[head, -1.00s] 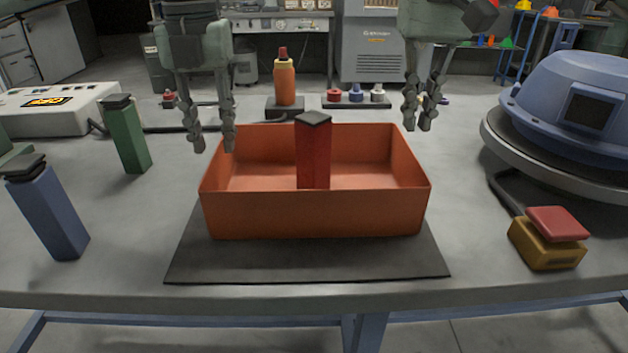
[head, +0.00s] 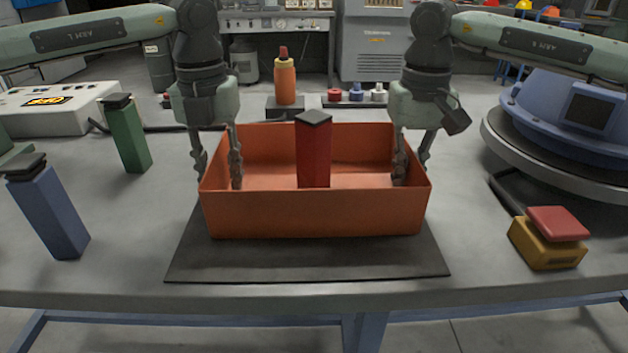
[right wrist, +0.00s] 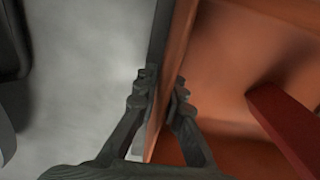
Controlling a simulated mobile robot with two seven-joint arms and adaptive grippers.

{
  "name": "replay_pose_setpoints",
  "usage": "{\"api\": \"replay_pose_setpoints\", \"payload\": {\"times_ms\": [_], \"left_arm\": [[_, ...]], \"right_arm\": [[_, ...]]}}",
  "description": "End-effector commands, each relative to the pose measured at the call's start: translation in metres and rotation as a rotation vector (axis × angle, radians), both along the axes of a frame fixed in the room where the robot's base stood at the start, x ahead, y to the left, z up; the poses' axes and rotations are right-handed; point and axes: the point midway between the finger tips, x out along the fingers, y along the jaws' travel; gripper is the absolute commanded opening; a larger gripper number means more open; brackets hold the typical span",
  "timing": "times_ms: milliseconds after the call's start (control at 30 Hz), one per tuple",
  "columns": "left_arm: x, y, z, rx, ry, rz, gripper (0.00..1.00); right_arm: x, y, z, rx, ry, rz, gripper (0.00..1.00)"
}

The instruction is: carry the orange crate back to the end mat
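The orange crate (head: 315,215) stands level on a dark mat (head: 310,263) near the table's front edge. A red block with a black cap (head: 314,155) stands upright in the crate. My left gripper (head: 217,177) is open, with its fingers on either side of the crate's left wall. My right gripper (head: 411,172) has its fingers on either side of the right wall. In the right wrist view the right gripper (right wrist: 162,90) is narrowly open around the crate's wall (right wrist: 165,75); whether its pads touch is hard to tell. No other mat shows.
A green block (head: 128,135) and a blue block (head: 48,210) stand on the left. A yellow box with a red top (head: 548,240) and a big blue dome (head: 580,110) are on the right. An orange bottle (head: 285,82) stands behind the crate.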

Motion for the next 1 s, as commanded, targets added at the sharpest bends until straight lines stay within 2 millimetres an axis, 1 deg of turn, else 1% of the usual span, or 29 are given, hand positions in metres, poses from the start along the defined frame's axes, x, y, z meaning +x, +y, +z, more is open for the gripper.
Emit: {"api": "replay_pose_setpoints", "payload": {"times_ms": [133, 200, 333, 367, 733, 867, 1000], "left_arm": [[0.0, 0.0, 0.0, 0.0, 0.0, 0.0, 0.26], [0.0, 0.0, 0.0, 0.0, 0.0, 0.0, 0.18], [0.0, 0.0, 0.0, 0.0, 0.001, 0.0, 0.01], [0.0, 0.0, 0.0, 0.0, 0.0, 0.0, 0.0], [0.0, 0.0, 0.0, 0.001, 0.0, 0.0, 0.0], [0.0, 0.0, 0.003, 0.0, -0.002, 0.0, 0.0], [0.0, 0.0, 0.01, 0.0, -0.002, 0.001, 0.0]], "right_arm": [[0.0, 0.0, 0.0, 0.0, 0.0, 0.0, 0.07], [0.0, 0.0, 0.0, 0.0, 0.0, 0.0, 0.0], [0.0, 0.0, 0.0, 0.0, 0.0, 0.0, 0.0], [0.0, 0.0, 0.0, 0.0, 0.0, 0.0, 0.0], [0.0, 0.0, 0.001, 0.0, 0.0, 0.0, 0.0], [0.001, 0.0, 0.003, 0.0, -0.002, 0.0, 0.0], [0.001, 0.0, 0.01, 0.0, -0.002, -0.001, 0.0]]}}
